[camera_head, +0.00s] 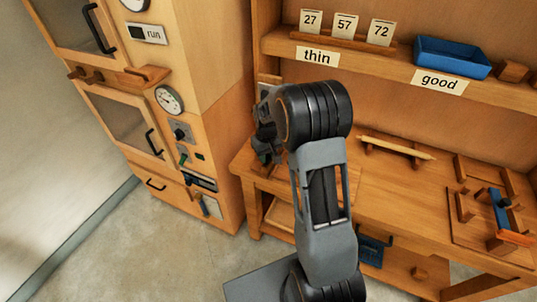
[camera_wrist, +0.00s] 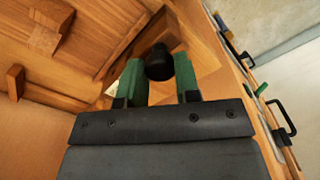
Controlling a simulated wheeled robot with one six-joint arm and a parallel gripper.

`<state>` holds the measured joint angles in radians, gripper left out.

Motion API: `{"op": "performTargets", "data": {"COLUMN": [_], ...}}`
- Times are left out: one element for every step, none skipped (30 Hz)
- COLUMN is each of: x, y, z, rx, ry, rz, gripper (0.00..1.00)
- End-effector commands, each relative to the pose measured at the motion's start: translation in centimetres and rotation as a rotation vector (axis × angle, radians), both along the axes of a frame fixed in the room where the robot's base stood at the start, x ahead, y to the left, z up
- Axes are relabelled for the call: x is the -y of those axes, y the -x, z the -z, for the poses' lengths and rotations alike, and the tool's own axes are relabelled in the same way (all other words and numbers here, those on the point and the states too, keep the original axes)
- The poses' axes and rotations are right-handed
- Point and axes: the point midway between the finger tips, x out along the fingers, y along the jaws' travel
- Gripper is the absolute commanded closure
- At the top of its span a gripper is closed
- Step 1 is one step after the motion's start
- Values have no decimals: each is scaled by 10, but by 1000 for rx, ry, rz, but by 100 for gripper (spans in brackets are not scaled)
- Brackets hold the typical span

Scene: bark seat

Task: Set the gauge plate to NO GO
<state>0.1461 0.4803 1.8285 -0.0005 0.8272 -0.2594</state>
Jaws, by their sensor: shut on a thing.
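My gripper (camera_head: 265,157) is at the cabinet's right edge, above the left end of the bench, partly hidden by my arm in the head view. In the wrist view its two green fingers (camera_wrist: 158,68) are shut on a round black knob (camera_wrist: 159,62). The knob sits in front of a wooden piece. No gauge plate with a readable NO GO mark shows in either view, and I cannot tell whether the knob belongs to it.
The cabinet (camera_head: 215,60) with dials and black handles stands at the left. The wooden bench (camera_head: 390,190) carries a rolling-pin-like rod (camera_head: 397,147) and a fixture with a blue bar (camera_head: 499,211). The shelf above holds number cards (camera_head: 345,27) and a blue tray (camera_head: 452,57).

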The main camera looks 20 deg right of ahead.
Motion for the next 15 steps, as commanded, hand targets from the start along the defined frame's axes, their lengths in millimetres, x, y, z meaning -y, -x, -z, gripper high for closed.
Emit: {"op": "performTargets", "data": {"x": [-2, -2, -3, -3, -2, -2, -2, -2, -1, -1, -1, -1, -1, -1, 0], "y": [2, 2, 2, 2, 2, 2, 2, 1, 1, 1, 1, 1, 1, 1, 1], "z": [0, 0, 0, 0, 0, 1, 1, 1, 1, 1, 1, 1, 1, 1, 0], "rx": [-8, -8, -8, -8, -8, -7, -7, -7, -7, -7, -6, -6, -6, -6, -6], "ry": [-2, -2, -2, -2, -2, -2, -2, -1, -1, -1, -1, -1, -1, -1, -1], "rz": [-4, -5, -5, -5, -5, -5, -4, -4, -3, -3, -3, -2, -2, -2, -2], "gripper": [68, 65, 61, 58, 55, 52, 49, 46, 44, 44, 44, 44, 44, 44, 44]}}
